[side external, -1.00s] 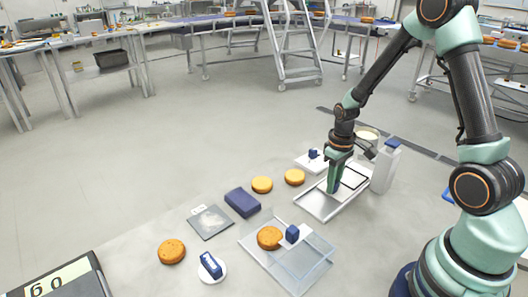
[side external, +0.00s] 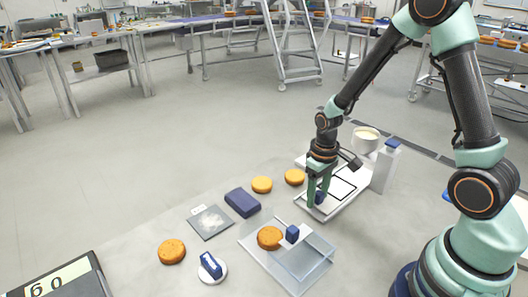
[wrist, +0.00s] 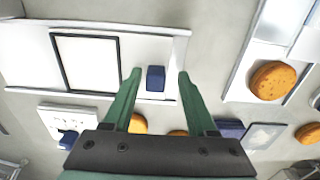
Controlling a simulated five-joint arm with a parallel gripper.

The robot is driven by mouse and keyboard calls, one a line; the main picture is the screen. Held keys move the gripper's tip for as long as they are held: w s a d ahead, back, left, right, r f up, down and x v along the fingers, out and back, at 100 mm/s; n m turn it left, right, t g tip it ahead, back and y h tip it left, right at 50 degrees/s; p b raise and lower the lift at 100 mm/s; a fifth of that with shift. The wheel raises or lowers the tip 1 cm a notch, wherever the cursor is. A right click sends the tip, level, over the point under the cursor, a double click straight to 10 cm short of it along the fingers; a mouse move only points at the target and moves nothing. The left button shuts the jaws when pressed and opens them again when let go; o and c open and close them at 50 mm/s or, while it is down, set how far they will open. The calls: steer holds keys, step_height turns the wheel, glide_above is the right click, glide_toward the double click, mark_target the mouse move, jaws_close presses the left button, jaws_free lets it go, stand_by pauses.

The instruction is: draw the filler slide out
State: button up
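The filler slide (side external: 335,201) is a flat white plate with a blue knob (side external: 320,198) at its near-left end. It lies along the pale tray, and a black square outline (side external: 343,188) shows behind the knob. In the wrist view the blue knob (wrist: 155,78) stands between my fingers, with the black-outlined square (wrist: 87,62) to its left. My gripper (side external: 318,196) is low over the slide. In the wrist view my gripper (wrist: 159,75) is open, with a gap on each side of the knob.
A white post with a blue cap (side external: 390,160) and a cream-filled bowl (side external: 366,138) stand behind the slide. Biscuits (side external: 262,184), a blue block (side external: 242,203) and a powder plate (side external: 210,222) lie left.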

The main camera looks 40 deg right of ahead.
step_height(320, 180, up, 12)
stand_by(0.6)
steer(key=s+a+r+t, duration=0.5)
steer(key=s+r, duration=0.1)
steer(key=r, duration=0.5)
steer(key=shift+t, duration=0.3)
